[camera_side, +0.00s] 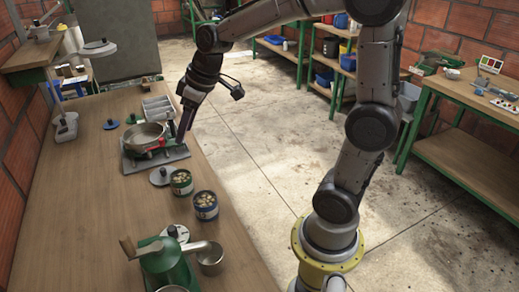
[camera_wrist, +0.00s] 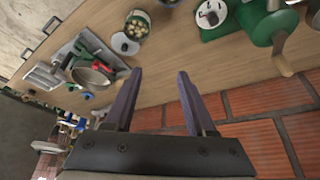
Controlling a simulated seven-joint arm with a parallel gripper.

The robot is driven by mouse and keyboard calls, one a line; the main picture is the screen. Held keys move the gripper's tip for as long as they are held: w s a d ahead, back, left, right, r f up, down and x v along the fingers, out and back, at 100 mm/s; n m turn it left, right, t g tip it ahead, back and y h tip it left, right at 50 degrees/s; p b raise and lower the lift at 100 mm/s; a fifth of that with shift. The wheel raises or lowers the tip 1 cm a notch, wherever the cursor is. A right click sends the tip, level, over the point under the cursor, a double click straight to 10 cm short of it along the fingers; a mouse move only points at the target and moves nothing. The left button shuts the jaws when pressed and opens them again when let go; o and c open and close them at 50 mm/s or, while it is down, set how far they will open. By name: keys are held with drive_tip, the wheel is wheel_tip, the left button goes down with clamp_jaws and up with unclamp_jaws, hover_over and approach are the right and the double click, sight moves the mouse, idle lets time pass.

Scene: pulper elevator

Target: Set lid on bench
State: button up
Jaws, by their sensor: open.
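A grey round lid with a small knob (camera_side: 160,176) lies flat on the wooden bench (camera_side: 85,200), between the scale's base and a green tin. I cannot tell which lid the task means. My gripper (camera_side: 183,135) points down near the bench's right edge, beside the metal pan (camera_side: 145,136). In the wrist view my gripper (camera_wrist: 155,75) has its two fingers wide apart, with nothing between them.
Two open tins, green (camera_side: 181,182) and blue (camera_side: 205,205), hold pale pieces. A green hand-cranked machine (camera_side: 165,262) stands at the near end with a metal cup (camera_side: 210,260). A metal tray (camera_side: 158,108) lies behind the pan. Bare bench lies left of the tins.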

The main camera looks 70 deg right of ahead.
drive_tip(key=s+a+m, duration=0.1)
drive_tip(key=s+a, duration=0.1)
drive_tip(key=s, duration=0.8)
drive_tip(key=s+a+m, duration=0.1)
drive_tip(key=s+a, duration=0.1)
drive_tip(key=s, duration=0.8)
drive_tip(key=shift+r+t+h, duration=0.3)
drive_tip(key=shift+t+h, duration=0.1)
